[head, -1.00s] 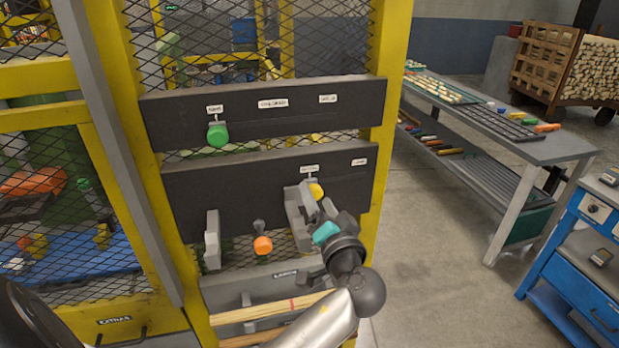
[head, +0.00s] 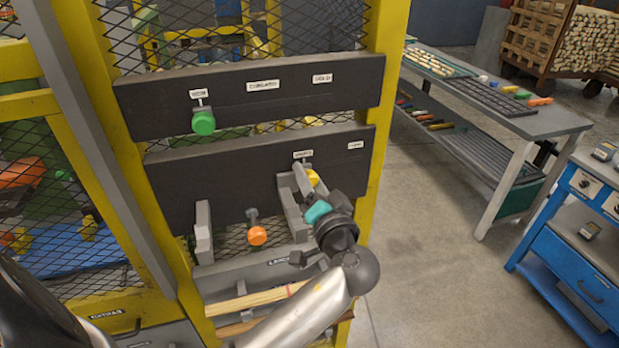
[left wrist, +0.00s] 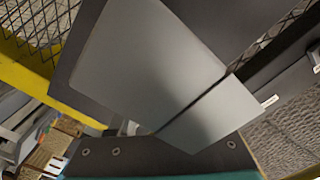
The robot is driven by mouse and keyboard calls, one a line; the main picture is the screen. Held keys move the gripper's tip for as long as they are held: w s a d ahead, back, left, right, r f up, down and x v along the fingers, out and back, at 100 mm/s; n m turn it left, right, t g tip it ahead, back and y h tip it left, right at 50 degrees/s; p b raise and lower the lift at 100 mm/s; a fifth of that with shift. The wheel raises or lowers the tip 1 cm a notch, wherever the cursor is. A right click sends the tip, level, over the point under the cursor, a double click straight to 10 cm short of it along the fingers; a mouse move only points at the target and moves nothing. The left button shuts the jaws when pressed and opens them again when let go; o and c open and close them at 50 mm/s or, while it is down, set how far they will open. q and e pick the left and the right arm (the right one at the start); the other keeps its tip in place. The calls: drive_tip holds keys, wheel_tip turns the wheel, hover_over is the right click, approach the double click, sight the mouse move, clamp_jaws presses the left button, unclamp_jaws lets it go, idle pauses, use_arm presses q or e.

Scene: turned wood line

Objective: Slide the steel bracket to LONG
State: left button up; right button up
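The grey steel bracket (head: 290,207) stands upright at the lower dark rail, with a yellow knob (head: 313,177) near its top. It is below the left of the rail's two labels. The right label (head: 356,145), too blurred to read surely, is farther along. My left gripper (head: 304,183), on a dark wrist with a teal part, reaches up to the bracket beside the yellow knob. The gripper partly hides both, and its grip is unclear. In the left wrist view, large grey surfaces (left wrist: 150,65) fill the middle at close range. My right gripper is not visible.
A green knob (head: 203,123) hangs on the upper rail (head: 245,98). An orange knob (head: 257,235) and another grey upright (head: 203,232) are left of the bracket. Yellow frame posts and mesh surround the rails. A workbench (head: 560,121) and blue cabinet (head: 560,265) stand to the right.

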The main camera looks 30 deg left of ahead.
use_arm(q)
clamp_jaws()
idle(0.9)
